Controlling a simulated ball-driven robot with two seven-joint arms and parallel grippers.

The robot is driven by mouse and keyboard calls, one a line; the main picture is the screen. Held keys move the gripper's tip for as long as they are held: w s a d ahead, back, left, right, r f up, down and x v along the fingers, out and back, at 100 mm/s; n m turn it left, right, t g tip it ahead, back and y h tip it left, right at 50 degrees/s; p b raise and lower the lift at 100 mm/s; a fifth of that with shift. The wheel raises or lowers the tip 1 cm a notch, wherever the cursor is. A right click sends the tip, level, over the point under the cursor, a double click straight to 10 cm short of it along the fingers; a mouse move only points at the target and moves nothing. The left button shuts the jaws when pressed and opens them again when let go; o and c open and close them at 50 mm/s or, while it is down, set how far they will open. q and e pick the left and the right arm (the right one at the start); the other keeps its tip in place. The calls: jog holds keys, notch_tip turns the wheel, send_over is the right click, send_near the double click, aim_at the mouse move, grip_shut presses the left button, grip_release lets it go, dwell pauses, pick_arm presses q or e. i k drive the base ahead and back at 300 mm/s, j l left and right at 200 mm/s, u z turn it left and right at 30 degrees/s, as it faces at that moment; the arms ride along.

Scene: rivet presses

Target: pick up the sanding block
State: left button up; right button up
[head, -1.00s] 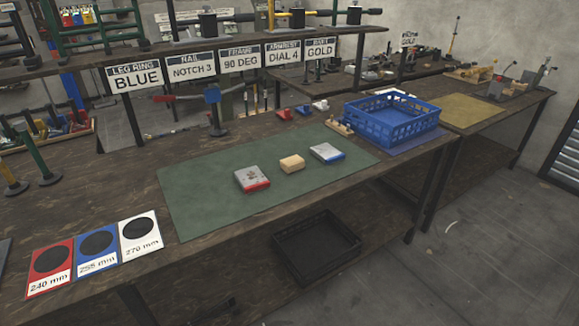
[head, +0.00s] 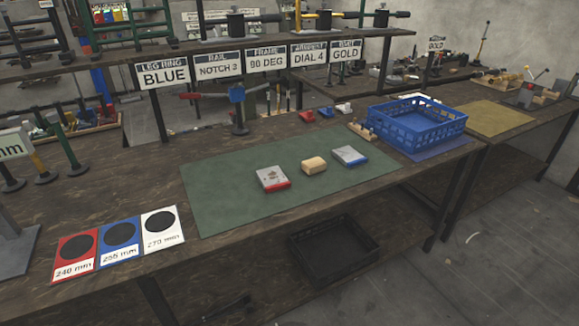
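A small tan block (head: 314,166), which looks like the sanding block, lies on the green mat (head: 225,200) on the wooden workbench. To its left lies a grey-topped box with a red edge (head: 272,179). To its right lies a grey-topped box with a blue edge (head: 349,156). There are gaps between the three. Neither of my grippers shows in the head view.
A blue crate (head: 416,125) stands at the bench's right end. Red, blue and white size cards (head: 121,242) lie at the front left. A signed shelf (head: 110,55) runs behind. A black crate (head: 333,247) sits below. The mat's left part is clear.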

aim_at(314, 165)
jog(key=i+l+u, duration=0.1)
jog(key=u, duration=0.25)
jog(key=i+l+u, duration=0.1)
jog(key=l+u, duration=0.6)
jog(key=i+j, duration=0.05)
